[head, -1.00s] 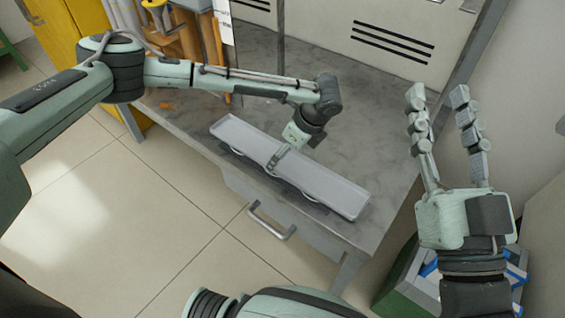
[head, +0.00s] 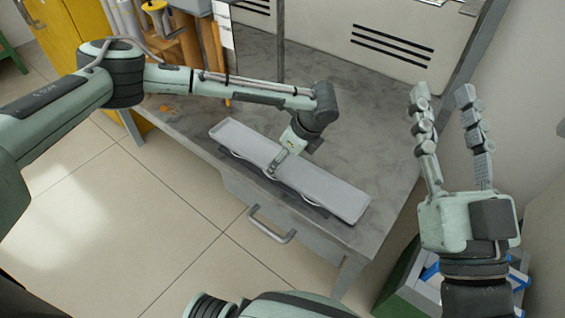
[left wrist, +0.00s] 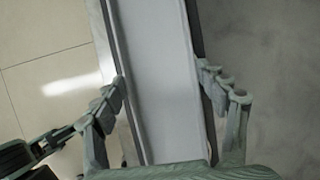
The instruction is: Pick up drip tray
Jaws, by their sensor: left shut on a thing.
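The drip tray (head: 325,187) is a long, shallow, light grey tray lying along the front edge of the grey workbench. It also shows in the left wrist view (left wrist: 160,70), running lengthwise between the fingers. My left gripper (head: 275,168) reaches over the tray's middle from the back and is shut across its width. In the left wrist view, the left gripper (left wrist: 161,80) has one finger against each long side of the tray. My right gripper (head: 445,92) is raised at the right, open and empty, away from the tray.
The workbench (head: 385,155) has free surface behind and right of the tray. A drawer handle (head: 271,226) sticks out below its front edge. A green bin (head: 400,285) with blue-edged contents stands at lower right. A yellow cabinet (head: 58,40) stands at the back left.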

